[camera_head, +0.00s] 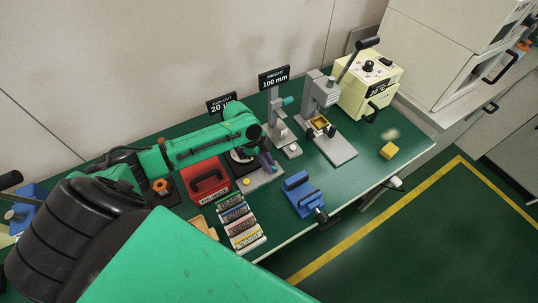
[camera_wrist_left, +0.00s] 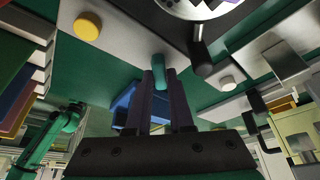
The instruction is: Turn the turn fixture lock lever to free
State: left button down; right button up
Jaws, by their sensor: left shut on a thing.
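The turn fixture is a grey base plate (camera_head: 262,180) with a yellow button (camera_head: 246,181); a round white-rimmed disc sits on a dark block behind my arm. My left gripper (camera_head: 268,163) is over the fixture's right side, its dark fingers pointing down. In the left wrist view, its fingers (camera_wrist_left: 163,88) are shut on a teal grip (camera_wrist_left: 158,70), which looks like the lock lever's handle; the rest of the lever is largely hidden. A black handle (camera_wrist_left: 200,55) by the disc (camera_wrist_left: 195,8) stands apart, to the right. My right gripper is not in view.
A red box (camera_head: 208,185) with a black handle and a rack of labelled blocks (camera_head: 240,224) stand left and front. A blue vise (camera_head: 302,194) is to the right. A gauge stand (camera_head: 283,135) and a lever press (camera_head: 335,145) stand behind right.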

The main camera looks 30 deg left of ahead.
pick_arm(q)
jog(key=n+p, duration=0.2)
jog(key=n+t+p, duration=0.1)
jog(key=p, duration=0.1)
jog(key=n+y+p, duration=0.1)
jog(key=n+p, duration=0.1)
jog(key=shift+s+d+r+n+t, duration=0.1)
jog(key=shift+s+r+n+t, duration=0.05)
jog(key=shift+r+n+t, duration=0.2)
jog(key=shift+f+n+t+y+p, duration=0.1)
jog(key=shift+n+t+y+p, duration=0.3)
jog(key=shift+n+p, duration=0.7)
jog(key=shift+f+n+t+p, duration=0.15)
jog(key=shift+n+t+p, duration=0.1)
jog(key=shift+n+p, duration=0.45)
jog(key=c, duration=0.8)
grip_release()
jog(key=v, duration=1.4)
jog(key=shift+d+r, duration=0.2)
jog(key=shift+r, duration=0.1)
